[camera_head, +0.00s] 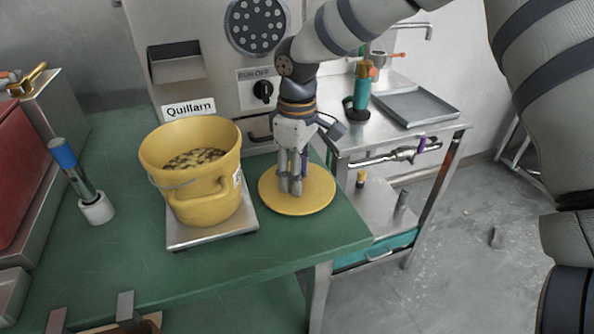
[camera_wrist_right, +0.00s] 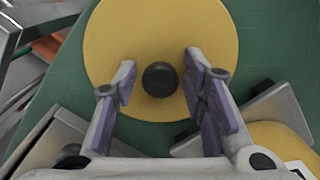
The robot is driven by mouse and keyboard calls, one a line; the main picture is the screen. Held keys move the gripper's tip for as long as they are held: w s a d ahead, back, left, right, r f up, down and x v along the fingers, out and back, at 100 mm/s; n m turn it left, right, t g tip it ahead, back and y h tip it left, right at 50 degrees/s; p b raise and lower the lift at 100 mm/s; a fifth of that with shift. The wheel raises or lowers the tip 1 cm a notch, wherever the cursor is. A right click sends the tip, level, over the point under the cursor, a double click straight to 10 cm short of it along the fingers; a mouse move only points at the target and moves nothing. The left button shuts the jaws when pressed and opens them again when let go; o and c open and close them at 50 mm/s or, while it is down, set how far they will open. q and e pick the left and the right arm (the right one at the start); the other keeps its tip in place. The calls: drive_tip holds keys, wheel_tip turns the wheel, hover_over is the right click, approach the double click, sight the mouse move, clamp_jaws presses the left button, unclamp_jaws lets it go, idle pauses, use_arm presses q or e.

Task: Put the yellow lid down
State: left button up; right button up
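The yellow lid (camera_head: 318,199) is a flat round disc lying on the green table, right of the yellow bucket. In the right wrist view the lid (camera_wrist_right: 150,30) has a black knob (camera_wrist_right: 160,79) at its middle. My right gripper (camera_head: 290,188) points down over the lid. In the wrist view its fingers (camera_wrist_right: 158,80) are apart on either side of the knob, with visible gaps. The yellow bucket (camera_head: 203,180) is uncovered, holds pale beans, and stands on a metal scale (camera_head: 215,236). My left gripper is not in view.
A grey machine with a "Quillam" label (camera_head: 189,108) stands behind the bucket. A blue-topped tool (camera_head: 75,170) in a white holder stands at left. A metal side table (camera_head: 375,135) with a tray (camera_head: 415,107) is at right. The green table's front (camera_head: 150,270) is mostly clear.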

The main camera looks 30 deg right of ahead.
wheel_tip(320, 180, up, 12)
drive_tip(key=shift+r+p, duration=0.2)
drive_tip(key=shift+p, duration=0.1)
